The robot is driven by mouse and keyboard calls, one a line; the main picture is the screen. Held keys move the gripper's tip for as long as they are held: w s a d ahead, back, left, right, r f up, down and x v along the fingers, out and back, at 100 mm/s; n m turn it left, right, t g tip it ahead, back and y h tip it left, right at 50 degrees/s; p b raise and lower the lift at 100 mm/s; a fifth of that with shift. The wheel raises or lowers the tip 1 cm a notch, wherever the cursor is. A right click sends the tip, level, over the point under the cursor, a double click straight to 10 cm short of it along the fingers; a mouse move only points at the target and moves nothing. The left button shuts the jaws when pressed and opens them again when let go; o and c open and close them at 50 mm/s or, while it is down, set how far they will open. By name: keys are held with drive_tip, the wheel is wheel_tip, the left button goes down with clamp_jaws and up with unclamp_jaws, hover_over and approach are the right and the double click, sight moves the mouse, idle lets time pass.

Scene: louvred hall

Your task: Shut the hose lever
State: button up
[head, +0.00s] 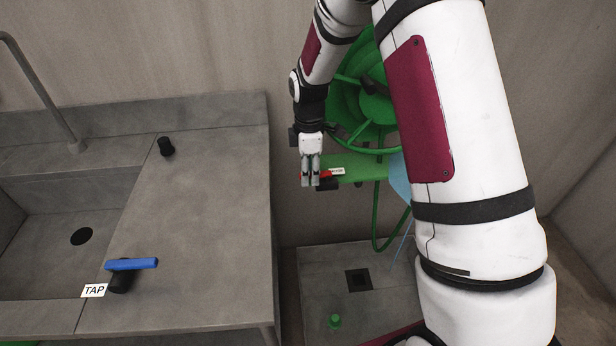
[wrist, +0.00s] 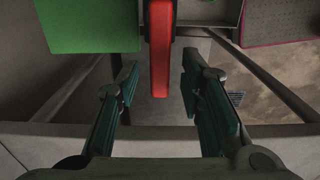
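The hose lever is a red bar (wrist: 160,62) that runs down the upper middle of the wrist view, its end in line with the gap between my fingertips. In the head view, a small red part of the lever (head: 326,174) shows beside my fingers, below the green hose reel, by a small white label (head: 337,171). My gripper (head: 311,183) is open and empty. In the wrist view, its two fingers (wrist: 160,75) stand apart on either side of the lever's end, and I see no contact. My fingers partly hide the lever in the head view.
The green hose reel (head: 352,98) is partly behind my arm. A green panel (wrist: 88,25) lies left of the lever. A grey counter (head: 205,200) holds a blue lever (head: 132,264) by a TAP label (head: 94,290). A small green object (head: 335,321) is on the low grey basin.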

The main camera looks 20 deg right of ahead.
drive_tip(key=shift+f+b, duration=0.35)
drive_tip(key=shift+f, duration=0.45)
drive_tip(key=shift+c, duration=0.2)
clamp_jaws()
